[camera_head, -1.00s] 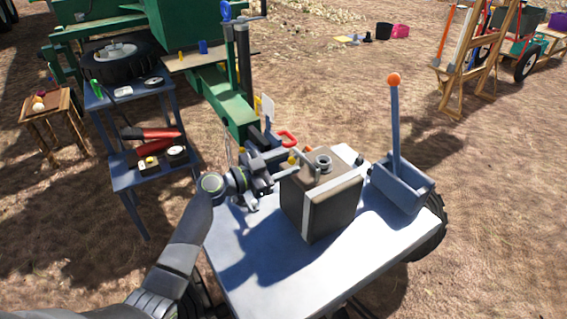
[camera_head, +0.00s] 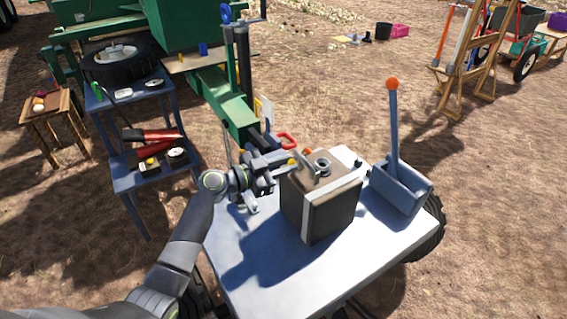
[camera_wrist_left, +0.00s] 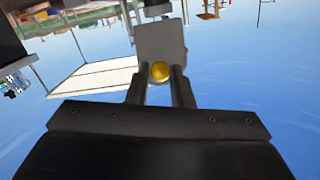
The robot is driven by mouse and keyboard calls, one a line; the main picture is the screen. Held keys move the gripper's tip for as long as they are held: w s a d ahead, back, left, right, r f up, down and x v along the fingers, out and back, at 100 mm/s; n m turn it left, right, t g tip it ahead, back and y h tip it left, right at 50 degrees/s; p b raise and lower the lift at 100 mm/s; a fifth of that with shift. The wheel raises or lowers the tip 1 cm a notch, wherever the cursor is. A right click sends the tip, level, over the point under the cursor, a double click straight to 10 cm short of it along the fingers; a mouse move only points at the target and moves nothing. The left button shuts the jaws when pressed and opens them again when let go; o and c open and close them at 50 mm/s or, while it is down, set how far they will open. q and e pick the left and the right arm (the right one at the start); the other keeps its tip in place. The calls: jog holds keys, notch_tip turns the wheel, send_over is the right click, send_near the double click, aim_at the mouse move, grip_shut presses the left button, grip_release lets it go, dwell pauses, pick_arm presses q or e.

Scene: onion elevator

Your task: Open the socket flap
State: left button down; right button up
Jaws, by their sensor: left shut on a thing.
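My left gripper (camera_head: 290,162) is at the far left side of the brown box (camera_head: 325,210) on the cart, with its fingers pointing right. A small yellow knob (camera_head: 292,161) shows at its fingertips. In the left wrist view the gripper (camera_wrist_left: 160,74) is shut on the yellow knob (camera_wrist_left: 160,71), which stands in front of a square grey plate (camera_wrist_left: 160,42). The plate looks like the socket flap. The socket and the flap's hinge are hidden, so I cannot tell how far the flap is open. My right gripper is not in view.
The box stands on a pale cart top (camera_head: 270,275), with a grey lever box (camera_head: 402,188) and its orange-tipped lever to the right. A red handle (camera_head: 287,140) and green machinery (camera_head: 225,95) are behind. A blue shelf (camera_head: 140,180) stands left. The cart's front is clear.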

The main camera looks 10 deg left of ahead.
pick_arm(q)
jog(key=shift+w+d+r+g+y+p, duration=0.15)
jog(key=shift+r+g+y+p, duration=0.25)
jog(key=shift+p, duration=0.35)
jog(key=shift+w+d+r+y+p, duration=0.25)
jog(key=shift+r+p, duration=0.2)
jog(key=shift+p, duration=0.55)
jog(key=shift+f+g, duration=0.1)
jog(key=shift+g, duration=0.3)
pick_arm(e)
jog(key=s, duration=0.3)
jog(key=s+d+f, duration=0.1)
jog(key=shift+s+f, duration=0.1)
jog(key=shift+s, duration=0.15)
pick_arm(q)
jog(key=c, duration=1.3)
grip_release()
jog(key=shift+a, duration=0.1)
